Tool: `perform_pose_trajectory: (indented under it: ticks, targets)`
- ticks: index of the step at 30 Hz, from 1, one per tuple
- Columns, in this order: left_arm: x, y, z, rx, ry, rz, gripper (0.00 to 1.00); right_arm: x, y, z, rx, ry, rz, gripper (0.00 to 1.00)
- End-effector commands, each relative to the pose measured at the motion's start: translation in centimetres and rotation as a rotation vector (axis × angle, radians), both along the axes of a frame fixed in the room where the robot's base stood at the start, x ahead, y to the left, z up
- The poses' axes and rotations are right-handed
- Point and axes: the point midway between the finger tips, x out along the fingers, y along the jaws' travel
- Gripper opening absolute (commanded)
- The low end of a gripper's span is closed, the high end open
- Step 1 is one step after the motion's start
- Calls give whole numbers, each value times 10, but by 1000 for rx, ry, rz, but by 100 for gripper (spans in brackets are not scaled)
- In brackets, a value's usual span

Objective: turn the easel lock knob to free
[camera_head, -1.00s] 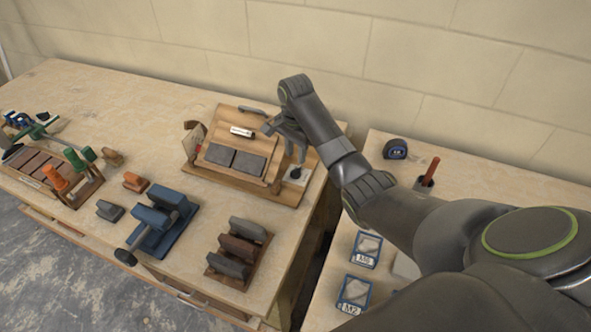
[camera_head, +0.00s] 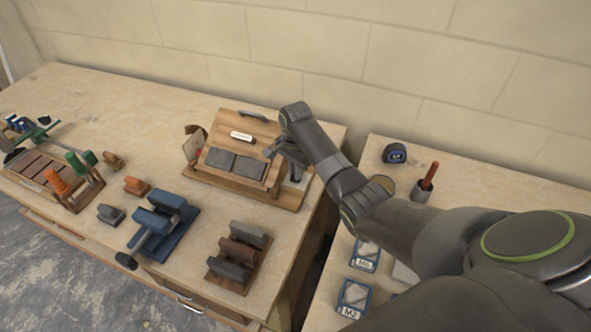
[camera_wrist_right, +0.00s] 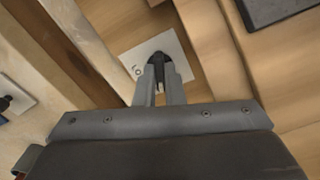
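The wooden easel (camera_head: 265,128) stands at the back right of the left bench, with dark grey tiles on its board. The lock knob (camera_wrist_right: 158,57) is black and sits on a white plate (camera_wrist_right: 178,42) with small markings, at the easel's right side. My right gripper (camera_head: 296,176) is down at that plate. In the right wrist view its fingers (camera_wrist_right: 160,78) stand close together on either side of the knob and look shut on it. The fingers hide part of the knob, so its exact angle is unclear. My left gripper is not in view.
A blue clamp-like tool (camera_head: 166,225) and a rack of grey and brown blocks (camera_head: 240,255) stand in front of the easel. A tape measure (camera_head: 394,153) and a red-handled tool in a cup (camera_head: 426,182) are on the right bench. A gap separates the benches.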

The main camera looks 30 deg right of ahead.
Motion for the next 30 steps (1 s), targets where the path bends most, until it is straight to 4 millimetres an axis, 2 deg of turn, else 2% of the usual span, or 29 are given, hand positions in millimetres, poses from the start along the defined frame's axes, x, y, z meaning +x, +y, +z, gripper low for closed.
perform_pose_trajectory:
  ticks: [8, 18, 30]
  targets:
    - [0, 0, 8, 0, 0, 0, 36, 0, 0, 3, 0, 2, 39, 0]
    - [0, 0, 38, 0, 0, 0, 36, 0, 0, 3, 2, 3, 321, 0]
    - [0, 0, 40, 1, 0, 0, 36, 1, 0, 0, 0, -1, 398, 0]
